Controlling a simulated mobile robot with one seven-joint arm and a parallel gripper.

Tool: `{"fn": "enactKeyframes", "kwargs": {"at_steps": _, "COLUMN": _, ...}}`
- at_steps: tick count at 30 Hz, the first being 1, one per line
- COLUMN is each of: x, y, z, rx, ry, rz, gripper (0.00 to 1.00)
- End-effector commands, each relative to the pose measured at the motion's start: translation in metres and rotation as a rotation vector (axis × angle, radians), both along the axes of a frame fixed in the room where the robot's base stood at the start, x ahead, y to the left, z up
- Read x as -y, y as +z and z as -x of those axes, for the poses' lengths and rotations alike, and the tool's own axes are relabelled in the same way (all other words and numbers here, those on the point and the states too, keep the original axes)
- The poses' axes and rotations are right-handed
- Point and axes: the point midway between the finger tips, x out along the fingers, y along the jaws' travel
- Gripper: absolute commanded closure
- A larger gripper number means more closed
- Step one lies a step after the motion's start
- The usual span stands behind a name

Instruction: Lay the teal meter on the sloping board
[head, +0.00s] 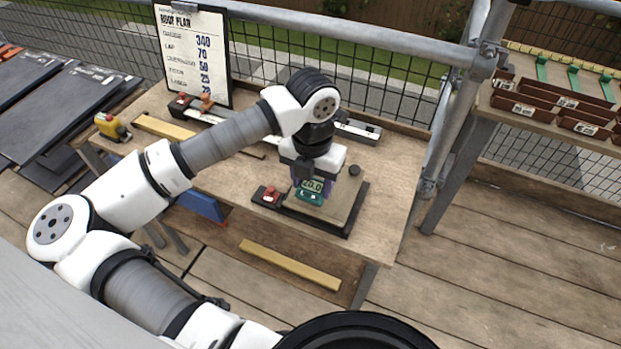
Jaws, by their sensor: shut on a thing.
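The teal meter (310,197) has a lit display that seems to read 20.0. My gripper (313,182) is shut on the meter from above. The sloping board (345,198) is a tan panel in a dark frame on the workbench, with a small dark knob near its upper right corner. The meter is at the board's left part as seen here. I cannot tell whether its underside touches the board. My gripper and wrist hide part of the board and the top of the meter.
A red and black device (269,196) sits at the board's left edge. A clipboard (193,50) stands at the back of the workbench (391,190). A yellow tool (112,127) lies at left. Scaffold poles (440,120) and a side table with brown trays (530,108) stand right.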

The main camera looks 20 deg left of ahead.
Motion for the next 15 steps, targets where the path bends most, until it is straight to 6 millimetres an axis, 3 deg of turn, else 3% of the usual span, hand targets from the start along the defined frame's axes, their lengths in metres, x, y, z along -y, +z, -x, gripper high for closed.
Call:
{"fn": "enactKeyframes", "kwargs": {"at_steps": 6, "x": 0.000, "y": -0.017, "z": -0.005, "rx": 0.000, "ry": -0.001, "rz": -0.001, "gripper": 0.78}}
{"fn": "enactKeyframes", "kwargs": {"at_steps": 15, "x": 0.000, "y": -0.026, "z": -0.008, "rx": 0.000, "ry": -0.001, "rz": -0.001, "gripper": 0.78}}
